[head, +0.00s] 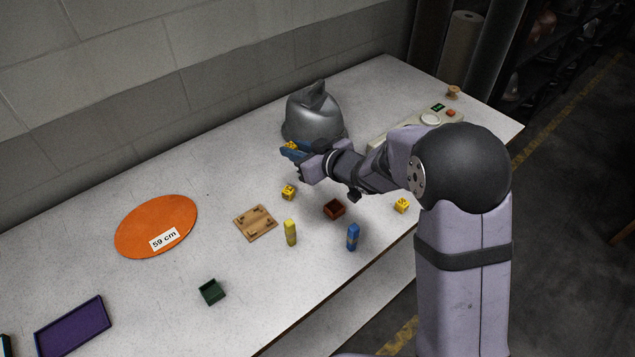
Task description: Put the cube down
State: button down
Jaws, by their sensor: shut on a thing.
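My gripper (288,153) is above the white table (225,185), in front of the grey metal hat form. It is shut on a yellow cube (291,146), which shows between the blue fingertips and is partly hidden by them. A second yellow cube (288,192) with dark marks sits on the table below the gripper. A third yellow cube (401,205) sits to the right near the table's front edge. I cannot tell exactly how high the held cube is.
The hat form (313,115) stands behind the gripper. A wooden board (255,223), brown open box (334,209), yellow peg (290,232), blue peg (352,237) and green box (211,291) are in front. An orange disc (150,220) and purple tray (73,327) lie left.

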send_over(322, 183)
jog(key=f, duration=0.1)
jog(key=shift+f, duration=5)
jog(key=shift+f+b, duration=0.15)
jog(key=shift+b, duration=0.15)
jog(key=c, duration=1.6)
grip_release()
jog(key=shift+o, duration=0.2)
jog(key=shift+r, duration=0.25)
jog(key=v, duration=1.2)
jog(key=shift+f+b, duration=0.15)
jog(key=shift+b, duration=0.25)
